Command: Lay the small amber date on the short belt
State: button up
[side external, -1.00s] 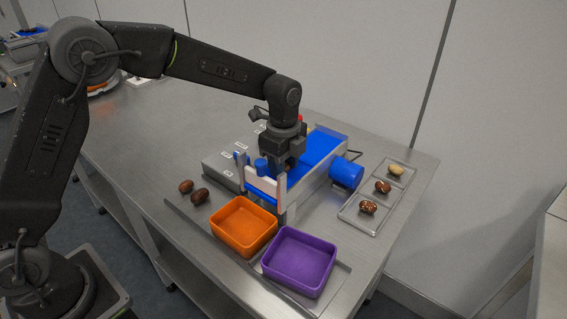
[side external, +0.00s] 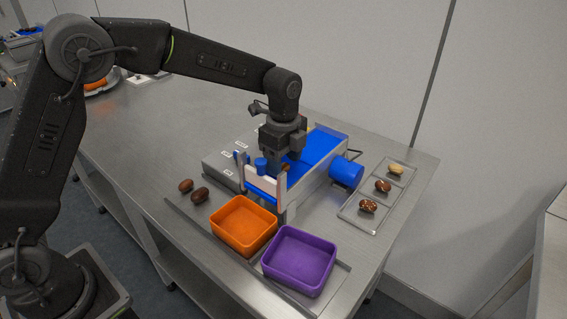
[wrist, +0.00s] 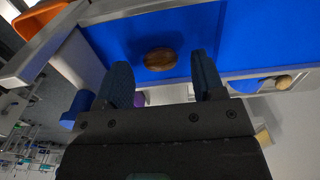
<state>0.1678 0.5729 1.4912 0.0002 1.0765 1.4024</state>
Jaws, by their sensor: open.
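A brown-amber date (wrist: 159,59) lies on the blue surface of the short belt (wrist: 115,38) in the wrist view. The side view shows the belt (side external: 318,150) too, with a small brown spot of the date (side external: 287,167) beside my fingers. My gripper (side external: 280,163) is low over the near end of the belt, pointing down. In the wrist view its two fingers stand apart, one on each side of the date, with gaps between them and it. The side view partly hides the date behind the gripper and the belt's end frame.
An orange tray (side external: 217,228) and a purple tray (side external: 267,268) stand before the belt. Two dark dates (side external: 200,195) lie at left. A clear tray (side external: 352,217) with three dates is at right. A blue motor (side external: 346,172) juts from the belt's side.

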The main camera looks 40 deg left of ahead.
aim_at(283, 165)
notch_tip(283, 165, up, 11)
jog(key=s+a+r+n+t, duration=0.2)
jog(key=s+a+r+n, duration=0.1)
jog(key=s+r+n, duration=0.3)
jog(key=s+a+f+n+t, duration=0.1)
jog(key=s+a+f+n, duration=0.1)
jog(key=s+n, duration=0.4)
jog(key=s+a+f+n+t, duration=0.2)
jog(key=s+n, duration=0.4)
jog(key=s, duration=0.9)
jog(key=shift+s+a+f+t, duration=0.25)
jog(key=shift+a+f+t, duration=0.05)
jog(key=shift+a+f, duration=0.35)
